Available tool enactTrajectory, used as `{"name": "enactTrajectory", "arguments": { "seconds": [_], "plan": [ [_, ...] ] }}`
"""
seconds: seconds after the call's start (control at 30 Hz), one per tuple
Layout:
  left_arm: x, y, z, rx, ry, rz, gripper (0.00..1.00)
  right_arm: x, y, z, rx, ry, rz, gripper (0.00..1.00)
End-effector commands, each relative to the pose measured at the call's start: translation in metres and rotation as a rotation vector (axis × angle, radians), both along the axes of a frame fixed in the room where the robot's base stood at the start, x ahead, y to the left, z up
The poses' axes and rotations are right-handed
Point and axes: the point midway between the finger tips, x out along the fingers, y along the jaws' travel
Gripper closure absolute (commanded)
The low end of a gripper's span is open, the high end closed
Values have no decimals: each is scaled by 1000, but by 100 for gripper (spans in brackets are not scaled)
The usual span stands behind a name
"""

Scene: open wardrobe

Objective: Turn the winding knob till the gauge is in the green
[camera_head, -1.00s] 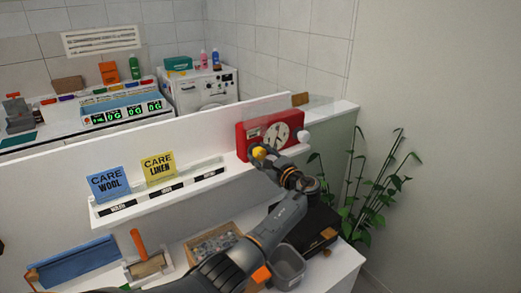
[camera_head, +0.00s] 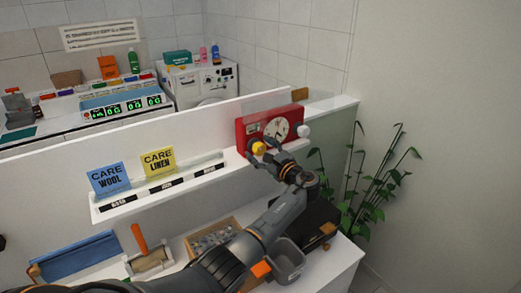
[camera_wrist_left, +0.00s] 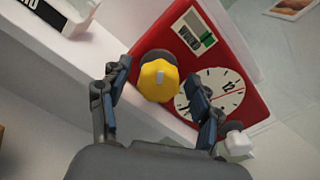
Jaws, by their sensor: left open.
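The red timer box (camera_head: 242,137) stands on the white ledge at the right. It has a round clock dial (camera_head: 277,130), also seen in the left wrist view (camera_wrist_left: 213,93), a yellow winding knob (camera_head: 258,148) and a white knob (camera_head: 303,131). In the left wrist view a small gauge (camera_wrist_left: 195,35) with a green band sits above the yellow knob (camera_wrist_left: 158,80). The writing and needle are too small to read. My left gripper (camera_head: 264,155) is open, its fingers (camera_wrist_left: 162,86) on either side of the yellow knob. I cannot tell whether they touch it. My right gripper is out of view.
Blue (camera_head: 109,179) and yellow (camera_head: 158,162) care cards stand on the ledge left of the box. Below are a parts tray (camera_head: 236,222), a grey bin (camera_head: 288,262) and a dark case (camera_head: 318,215). A plant (camera_head: 365,185) stands at the right.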

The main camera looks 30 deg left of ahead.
Motion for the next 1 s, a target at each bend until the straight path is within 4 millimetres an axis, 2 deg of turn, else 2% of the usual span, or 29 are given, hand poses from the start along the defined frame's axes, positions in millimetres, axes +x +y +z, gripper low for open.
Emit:
{"name": "enactTrajectory", "arguments": {
  "seconds": [0.13, 0.23, 0.5, 0.7, 1.0],
  "plan": [
    [-1, -4, -1, -2, 1, -1, 37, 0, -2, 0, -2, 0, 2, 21],
    [-5, -15, -2, -1, 2, -3, 37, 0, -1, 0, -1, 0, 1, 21],
    [-26, -67, -2, -4, 0, -4, 37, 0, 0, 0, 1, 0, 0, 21],
    [-39, -98, -2, -2, 2, -2, 37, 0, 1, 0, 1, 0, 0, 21],
    [-45, -111, -1, 0, 0, 0, 37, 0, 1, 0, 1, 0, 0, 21]
  ]
}}
